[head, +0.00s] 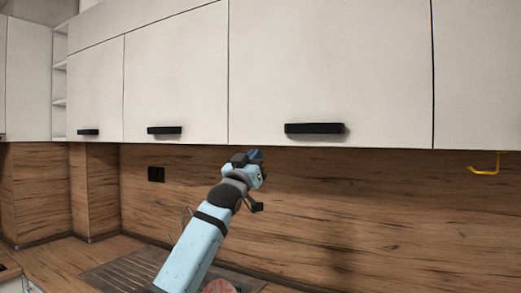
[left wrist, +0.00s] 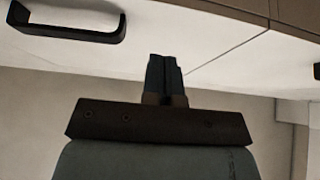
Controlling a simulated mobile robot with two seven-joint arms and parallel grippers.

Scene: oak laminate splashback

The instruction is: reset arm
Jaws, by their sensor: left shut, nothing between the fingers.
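My left arm rises from the bottom of the head view, and its gripper (head: 256,156) is just below the wall cabinets, near the middle of the picture. In the left wrist view the left gripper (left wrist: 165,72) has its two fingers together, with nothing between them. The cabinet underside and fronts lie beyond the fingertips there. My right gripper does not show in either view.
White wall cabinets (head: 330,60) with black handles (head: 314,128) span the top. A handle (left wrist: 70,25) also shows in the left wrist view. A yellow hook (head: 486,170) hangs at the right. A sink drainer (head: 125,270) and a reddish object (head: 218,287) are below.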

